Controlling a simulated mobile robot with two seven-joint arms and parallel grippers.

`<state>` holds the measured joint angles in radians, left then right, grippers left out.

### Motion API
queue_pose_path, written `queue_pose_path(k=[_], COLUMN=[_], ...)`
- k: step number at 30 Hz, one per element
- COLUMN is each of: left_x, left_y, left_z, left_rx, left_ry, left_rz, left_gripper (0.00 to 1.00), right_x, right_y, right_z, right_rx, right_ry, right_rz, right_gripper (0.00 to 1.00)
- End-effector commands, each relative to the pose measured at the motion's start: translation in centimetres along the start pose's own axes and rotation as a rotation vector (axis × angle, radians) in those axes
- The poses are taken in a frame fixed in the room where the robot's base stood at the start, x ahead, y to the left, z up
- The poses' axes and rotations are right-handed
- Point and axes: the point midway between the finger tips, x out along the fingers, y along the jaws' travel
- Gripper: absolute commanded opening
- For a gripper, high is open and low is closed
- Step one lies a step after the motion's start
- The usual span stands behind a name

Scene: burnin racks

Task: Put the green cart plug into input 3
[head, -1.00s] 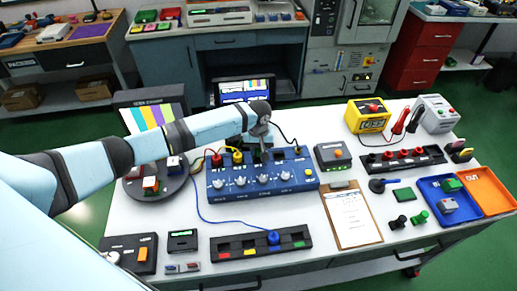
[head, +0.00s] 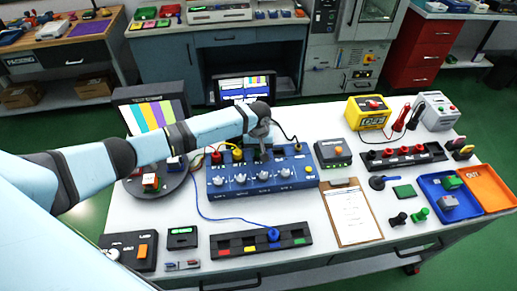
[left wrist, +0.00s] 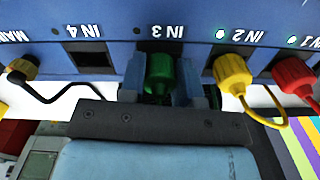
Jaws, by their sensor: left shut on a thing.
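The blue input box (head: 262,178) stands in the middle of the white table, with its sockets along the far edge. In the left wrist view the green plug (left wrist: 159,74) is at the socket marked IN 3 and lined up with it. How deep it sits is hard to tell. My left gripper (left wrist: 160,92) is shut on the green plug, one finger on each side. In the head view the left gripper (head: 261,140) is over the box's far edge. My right gripper is not in view.
A yellow plug (left wrist: 233,75) fills IN 2 and a red plug (left wrist: 292,76) fills IN 1. IN 4 (left wrist: 90,56) is an empty socket. A clipboard (head: 352,213) and a colored strip (head: 260,240) lie in front.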

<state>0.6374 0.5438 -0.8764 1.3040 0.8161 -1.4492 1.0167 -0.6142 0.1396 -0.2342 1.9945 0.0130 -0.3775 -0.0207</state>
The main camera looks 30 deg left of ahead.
Motion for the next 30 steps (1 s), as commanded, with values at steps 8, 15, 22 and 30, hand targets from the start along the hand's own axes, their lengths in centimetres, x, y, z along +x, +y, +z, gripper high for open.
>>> queue_pose_path(k=[8, 15, 22, 30], left_x=[0.2, 0.2, -2.0, -8.1], left_y=[0.0, 0.0, 0.1, 0.1], left_z=[0.0, 0.0, 0.0, 0.0], left_rx=[0.000, 0.000, 0.002, 0.001], left_ry=[0.000, 0.000, 0.002, 0.002], left_rz=[0.000, 0.000, 0.003, 0.004], left_gripper=[0.60, 0.60, 0.60, 0.60], right_x=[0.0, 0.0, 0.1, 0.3], right_y=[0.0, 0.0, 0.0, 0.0], right_z=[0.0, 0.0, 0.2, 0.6], right_rx=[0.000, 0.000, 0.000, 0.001], right_ry=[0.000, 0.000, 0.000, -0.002], right_rz=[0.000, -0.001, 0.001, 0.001], right_gripper=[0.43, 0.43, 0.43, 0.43])
